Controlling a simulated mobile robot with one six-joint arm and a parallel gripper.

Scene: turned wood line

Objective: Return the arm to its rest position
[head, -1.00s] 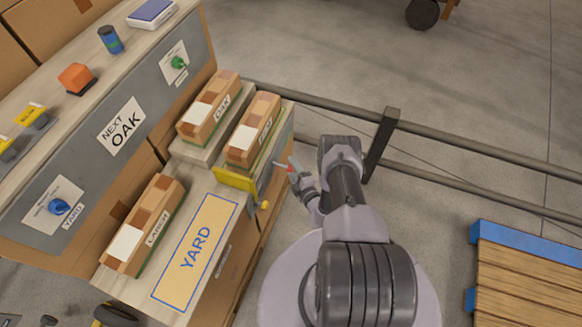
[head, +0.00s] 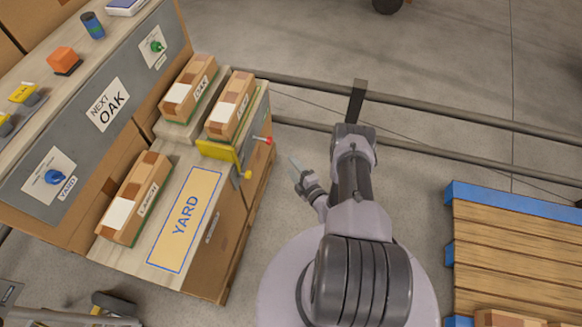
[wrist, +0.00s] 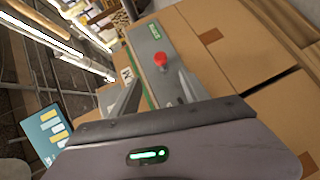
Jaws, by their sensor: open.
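My gripper (head: 297,172) is open and empty in the head view. It hangs over the floor to the right of the wooden bench, apart from it. My arm (head: 352,180) is folded back above my base. In the wrist view the two fingers of my gripper (wrist: 150,97) stand apart. Beyond them shows a red knob (wrist: 160,60) on a grey panel (wrist: 148,45). In the head view a red knob (head: 266,140) sticks out of the bench's right side, with a gap to my gripper.
The bench holds a yellow YARD plate (head: 186,222), and boxes labelled LARCH (head: 135,205) and OAK (head: 190,88). A rail (head: 420,106) runs behind my arm. A blue-edged wooden pallet (head: 520,245) stands at the right.

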